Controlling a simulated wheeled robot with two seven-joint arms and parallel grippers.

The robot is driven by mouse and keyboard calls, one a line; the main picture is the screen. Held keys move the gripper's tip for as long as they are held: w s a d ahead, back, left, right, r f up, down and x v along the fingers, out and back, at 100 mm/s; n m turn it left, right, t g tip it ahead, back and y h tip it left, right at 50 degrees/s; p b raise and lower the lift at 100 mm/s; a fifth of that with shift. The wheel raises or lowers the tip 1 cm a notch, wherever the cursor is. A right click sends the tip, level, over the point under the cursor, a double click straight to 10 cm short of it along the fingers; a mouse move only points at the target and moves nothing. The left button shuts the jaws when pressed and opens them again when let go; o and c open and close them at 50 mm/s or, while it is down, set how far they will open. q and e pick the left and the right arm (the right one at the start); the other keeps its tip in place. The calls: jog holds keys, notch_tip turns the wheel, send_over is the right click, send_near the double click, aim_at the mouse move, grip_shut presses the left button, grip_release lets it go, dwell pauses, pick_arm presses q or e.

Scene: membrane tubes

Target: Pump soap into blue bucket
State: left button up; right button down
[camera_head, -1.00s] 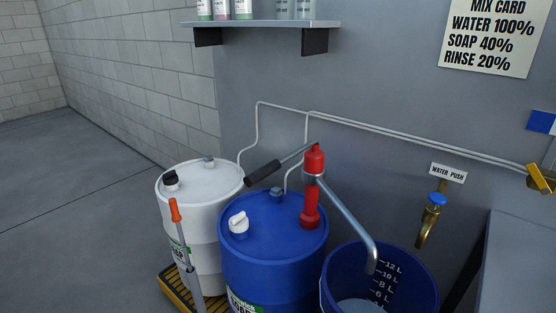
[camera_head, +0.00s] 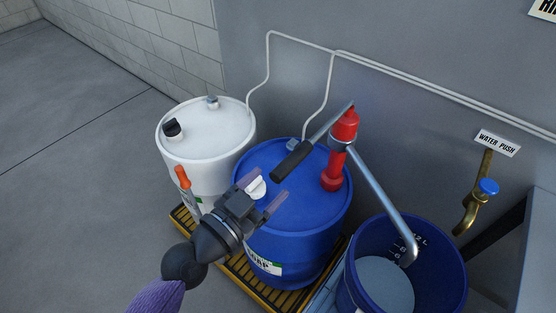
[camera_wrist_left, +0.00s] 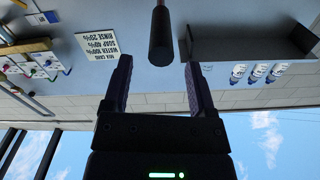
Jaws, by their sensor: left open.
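The blue soap drum (camera_head: 310,215) stands in the middle of the head view with a red hand pump (camera_head: 343,150) on top. The pump's lever ends in a black grip (camera_head: 292,160), which points down-left. The pump's grey spout (camera_head: 385,195) reaches down into the blue bucket (camera_head: 450,275), which has grey liquid inside. My left gripper (camera_head: 264,190) is open and empty, in front of the drum and below the black grip. In the left wrist view the black grip (camera_wrist_left: 161,40) shows ahead, between and beyond the open fingers. My right gripper is not in view.
A white drum (camera_head: 200,140) stands behind left, sharing a yellow-edged pallet (camera_head: 187,222) with the blue drum. An orange-handled tool (camera_head: 183,177) stands in front of it. A brass tap (camera_head: 472,205) with a blue knob is on the wall at right. Floor at left is clear.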

aim_at(281, 172)
pick_arm(q)
jog(key=x, duration=0.4)
jog(key=shift+w+d+f, duration=0.1)
jog(key=shift+w+d, duration=0.05)
jog(key=shift+w, duration=0.15)
jog(key=shift+c, duration=0.2)
grip_shut()
dwell(0.9)
